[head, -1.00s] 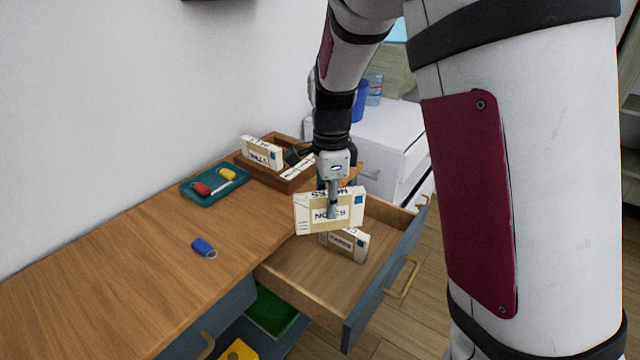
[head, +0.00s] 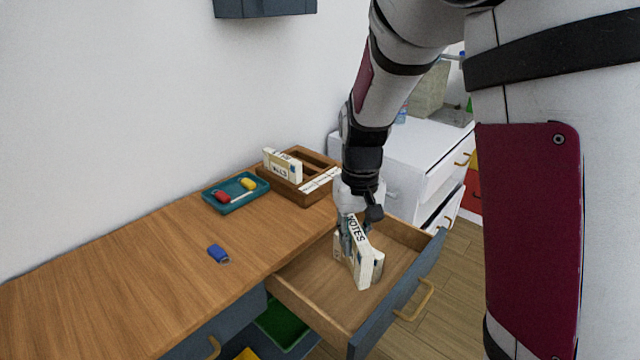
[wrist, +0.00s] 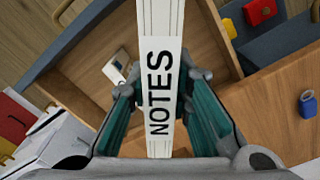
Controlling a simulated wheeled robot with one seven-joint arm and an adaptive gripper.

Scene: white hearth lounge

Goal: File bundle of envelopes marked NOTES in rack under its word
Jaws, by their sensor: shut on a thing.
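My gripper (head: 352,228) is shut on the cream bundle of envelopes marked NOTES (head: 352,262). The bundle is upright, over the open drawer; whether its lower edge touches the drawer floor I cannot tell. In the wrist view the word on the bundle's narrow edge (wrist: 160,55) shows between my two teal finger pads. Another bundle (head: 377,266) shows just behind it, mostly hidden. The wooden rack (head: 290,191) stands on the desk near the wall. It holds a bundle with an upside-down word (head: 283,166), and a white label strip (head: 321,180) lies along its right side.
The open drawer (head: 310,308) sticks out from the desk front. A teal tray (head: 219,205) with a red and a yellow item sits left of the rack. A blue tag (head: 218,253) lies on the desk. A white cabinet (head: 415,150) stands behind. The desk's left part is clear.

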